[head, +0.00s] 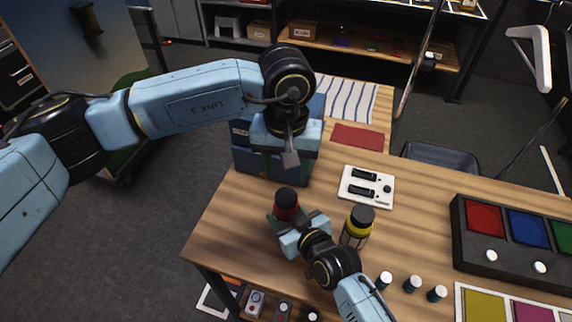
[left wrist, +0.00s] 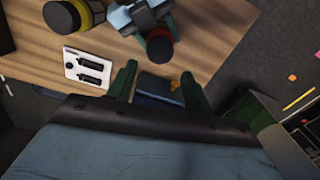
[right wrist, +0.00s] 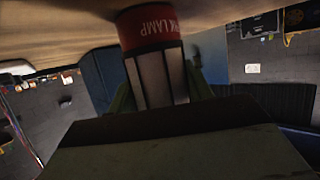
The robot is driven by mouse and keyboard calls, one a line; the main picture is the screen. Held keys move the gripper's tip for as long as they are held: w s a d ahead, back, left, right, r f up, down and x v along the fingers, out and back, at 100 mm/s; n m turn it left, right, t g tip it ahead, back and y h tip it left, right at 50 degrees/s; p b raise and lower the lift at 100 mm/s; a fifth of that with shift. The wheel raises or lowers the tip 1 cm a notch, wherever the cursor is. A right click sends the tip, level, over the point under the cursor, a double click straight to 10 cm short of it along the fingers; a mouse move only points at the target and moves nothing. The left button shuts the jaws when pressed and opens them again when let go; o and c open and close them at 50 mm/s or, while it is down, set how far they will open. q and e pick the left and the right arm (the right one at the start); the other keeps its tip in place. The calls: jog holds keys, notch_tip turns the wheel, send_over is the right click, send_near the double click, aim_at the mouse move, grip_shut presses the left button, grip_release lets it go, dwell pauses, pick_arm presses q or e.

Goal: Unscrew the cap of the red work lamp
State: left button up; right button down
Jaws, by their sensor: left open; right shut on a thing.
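The red work lamp (head: 286,209) stands near the left end of the wooden table, with its black cap (head: 287,194) on top. My right gripper (head: 289,229) is shut on the lamp's body below the cap. In the right wrist view the lamp's red band (right wrist: 150,28) carries the lettering and its ribbed body (right wrist: 158,82) sits between the fingers. My left gripper (head: 291,160) is open and empty, above and behind the lamp. In the left wrist view its green fingers (left wrist: 158,88) are spread, with the lamp (left wrist: 159,47) beyond them, apart from it.
A yellow lamp with a black cap (head: 358,228) stands just right of my right gripper. A blue box (head: 255,160) stands behind the left gripper. Small bottles (head: 412,284) and a coloured button box (head: 510,263) are at the right.

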aim_at(286, 195)
pick_arm(q)
jog(key=m, duration=0.5)
jog(key=shift+f+m, duration=0.2)
jog(key=shift+m, duration=0.4)
notch_tip(286, 195, down, 8)
jog(key=shift+r, duration=0.15)
